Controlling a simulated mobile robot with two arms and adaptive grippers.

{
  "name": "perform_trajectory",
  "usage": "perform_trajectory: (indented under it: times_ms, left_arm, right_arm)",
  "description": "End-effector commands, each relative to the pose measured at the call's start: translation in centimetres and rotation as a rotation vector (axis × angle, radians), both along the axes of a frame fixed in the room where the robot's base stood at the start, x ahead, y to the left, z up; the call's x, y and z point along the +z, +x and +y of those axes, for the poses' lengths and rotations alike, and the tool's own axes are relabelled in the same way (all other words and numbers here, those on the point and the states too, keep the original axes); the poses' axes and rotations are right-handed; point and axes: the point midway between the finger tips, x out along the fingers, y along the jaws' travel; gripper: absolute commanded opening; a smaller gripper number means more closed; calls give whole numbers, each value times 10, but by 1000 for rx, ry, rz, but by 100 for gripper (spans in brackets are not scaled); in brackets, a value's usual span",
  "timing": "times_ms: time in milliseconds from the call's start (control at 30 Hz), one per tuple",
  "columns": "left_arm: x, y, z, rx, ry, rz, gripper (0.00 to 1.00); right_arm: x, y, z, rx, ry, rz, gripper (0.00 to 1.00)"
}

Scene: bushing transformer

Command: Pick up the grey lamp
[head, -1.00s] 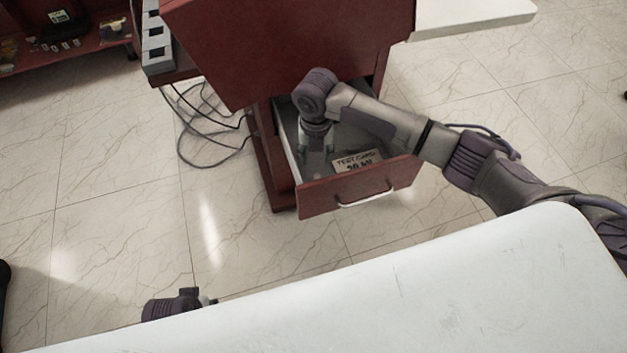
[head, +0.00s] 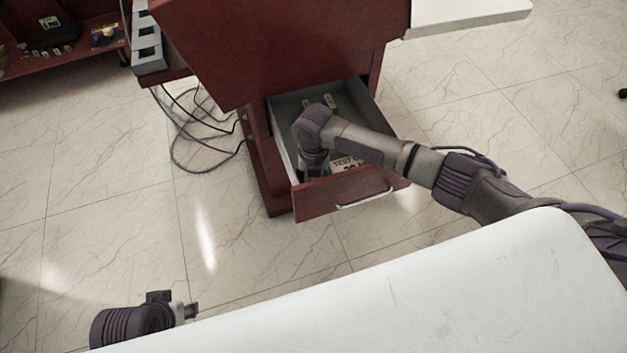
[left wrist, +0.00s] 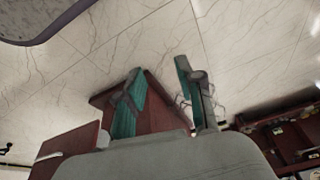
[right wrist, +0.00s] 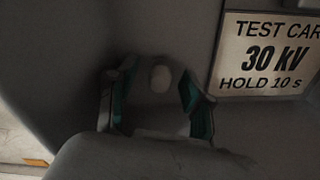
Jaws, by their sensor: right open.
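A small pale grey rounded piece (right wrist: 159,78), which may be the grey lamp, lies on the drawer floor in the right wrist view. It shows between the spread fingers of my right gripper (right wrist: 157,98), which is open and empty; I cannot tell how far above the piece the fingers are. In the head view my right wrist reaches down into the open drawer (head: 345,200) and hides most of this gripper and the piece. My left gripper (head: 190,309) is beyond the white table edge, away from the drawer; its fingers are apart and empty in the left wrist view (left wrist: 159,72).
A test card (right wrist: 268,55) reading "30 kV" lies in the drawer close to my right gripper. Small pale items (head: 331,101) lie at the drawer's back. The red cabinet (head: 280,50) overhangs it. Cables (head: 190,150) hang at the left; a white table (head: 420,280) is in front.

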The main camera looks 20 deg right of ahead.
Motion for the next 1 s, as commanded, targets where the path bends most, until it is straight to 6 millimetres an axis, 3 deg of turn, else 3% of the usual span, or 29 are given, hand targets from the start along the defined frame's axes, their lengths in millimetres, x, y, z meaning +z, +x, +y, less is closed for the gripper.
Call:
perform_trajectory:
  times_ms: [67,367,800,1000]
  left_arm:
    - [0,0,0,0,0,0,37]
    - [0,0,0,0,0,0,37]
    - [-1,2,0,0,-1,-4,37]
    - [-36,7,-2,-4,0,23,37]
  right_arm:
    - [0,0,0,0,0,0,49]
    - [0,0,0,0,0,0,0]
    - [9,0,0,0,1,0,0]
    - [36,1,0,1,1,-2,0]
